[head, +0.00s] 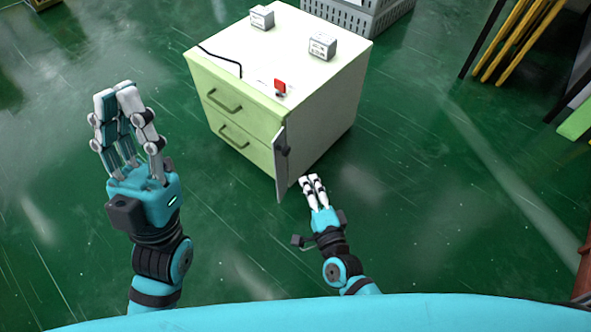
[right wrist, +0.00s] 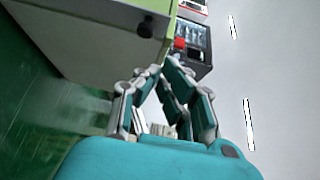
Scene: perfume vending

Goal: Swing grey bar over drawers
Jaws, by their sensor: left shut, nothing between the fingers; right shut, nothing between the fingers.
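A pale green drawer cabinet (head: 325,115) with a white top stands on the floor. Its upper drawer (head: 215,88) and lower drawer (head: 257,150) look closed, each with a dark handle. The grey bar (head: 281,165) stands upright at the right front edge of the cabinet, beside the drawer fronts rather than across them. A dark knob sits on it. My right gripper (head: 313,180) is shut, just right of the bar near its lower part; contact cannot be told. It also shows in the right wrist view (right wrist: 168,70). My left gripper (head: 117,92) is shut and empty, left of the cabinet.
Two small boxes, one at the back (head: 262,17) and one at the right (head: 322,46), a red piece (head: 280,86) and a black cable (head: 222,60) are on the cabinet top. A grey crate (head: 365,15) stands behind.

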